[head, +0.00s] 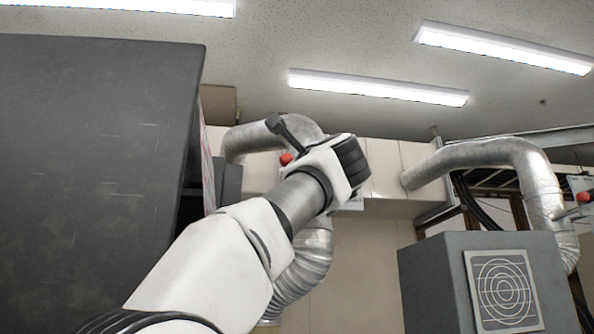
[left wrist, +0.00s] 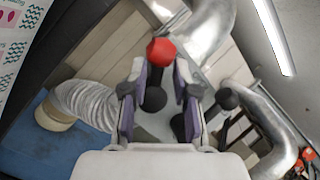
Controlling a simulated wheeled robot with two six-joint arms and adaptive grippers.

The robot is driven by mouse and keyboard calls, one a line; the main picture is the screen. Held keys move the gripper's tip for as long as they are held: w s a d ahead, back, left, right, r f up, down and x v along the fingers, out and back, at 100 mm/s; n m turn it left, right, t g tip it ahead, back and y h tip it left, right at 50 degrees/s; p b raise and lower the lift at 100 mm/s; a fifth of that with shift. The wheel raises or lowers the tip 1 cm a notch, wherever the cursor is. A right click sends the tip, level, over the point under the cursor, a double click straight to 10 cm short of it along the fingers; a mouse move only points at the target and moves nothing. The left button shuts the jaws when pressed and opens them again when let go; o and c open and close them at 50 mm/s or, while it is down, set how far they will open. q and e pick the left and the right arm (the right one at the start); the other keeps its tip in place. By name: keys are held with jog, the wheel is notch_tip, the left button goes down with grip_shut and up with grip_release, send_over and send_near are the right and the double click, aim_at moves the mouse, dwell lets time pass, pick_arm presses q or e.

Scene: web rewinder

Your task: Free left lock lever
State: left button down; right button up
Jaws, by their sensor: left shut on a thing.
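My left arm comes in from the lower left in the head view, and its gripper end is mostly hidden behind my wrist (head: 340,168). In the left wrist view my left gripper (left wrist: 160,70) is shut on the lock lever. A black knob (left wrist: 155,98) shows between its purple-padded fingers, and a red ball knob (left wrist: 160,50) shows at the fingertips. A black handle (left wrist: 225,98) sticks out beside the right finger. In the head view the red knob (head: 286,159) and a dark handle (head: 285,132) show just left of my wrist. The exact contact is hidden. My right gripper is not in view.
A large dark panel (head: 90,170) fills the left side of the head view. Silver ducts (head: 310,262) run behind my arm. A grey box with a round grille (head: 505,290) stands at right, with another red knob (head: 583,197) beyond it.

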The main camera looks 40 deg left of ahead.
pick_arm(q)
jog(key=shift+a+r+m+t+h, duration=0.1)
jog(key=shift+r+m+t+h, duration=0.2)
jog(key=shift+m, duration=0.45)
jog(key=shift+a+f+m+t+h, duration=0.1)
jog(key=shift+m+t, duration=0.35)
jog(key=shift+m, duration=0.35)
jog(key=shift+a+r+m+t+h, duration=0.1)
jog(key=shift+r+m+t+h, duration=0.2)
jog(key=shift+m, duration=0.45)
jog(key=shift+f, duration=0.15)
jog(key=c, duration=0.9)
grip_release()
jog(key=shift+w, duration=0.1)
jog(key=shift+w+a+f, duration=0.15)
